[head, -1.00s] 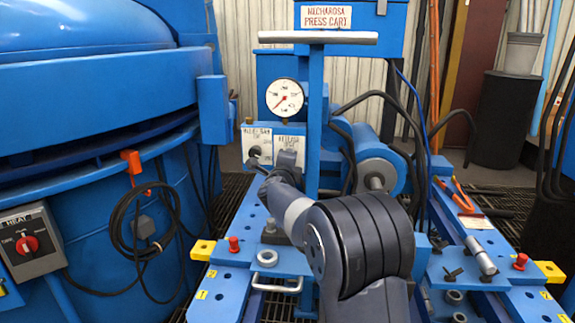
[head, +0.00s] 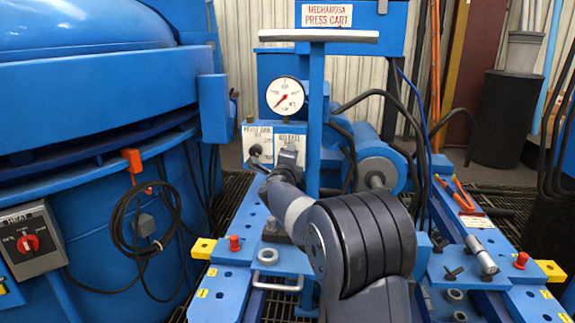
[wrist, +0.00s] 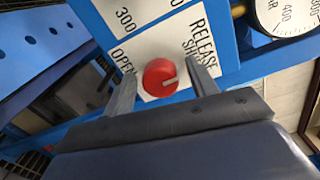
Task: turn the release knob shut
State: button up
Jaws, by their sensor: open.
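The red release knob (wrist: 160,78) sits on a white label plate (wrist: 150,50) in the wrist view. A pale mark on the knob points to the right in that view. The words OPEN and RELEASE SHUT are printed around it. My gripper (wrist: 150,66) is open, with one finger on each side of the knob and a gap visible on both sides. In the head view my gripper (head: 288,158) is at the lower part of the label plate and hides the knob.
A round pressure gauge (head: 285,96) is just above the label plate. A lever (head: 258,160) with a dark knob end is left of my gripper. A blue post (head: 316,120) with a crossbar stands right of it. Black hoses (head: 375,98) run behind on the right.

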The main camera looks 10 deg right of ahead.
jog(key=p+v, duration=0.1)
jog(key=v, duration=0.9)
jog(key=shift+s, duration=0.4)
jog(key=shift+w, duration=0.1)
jog(key=b+x, duration=0.1)
jog(key=x, duration=0.9)
jog(key=shift+w, duration=0.35)
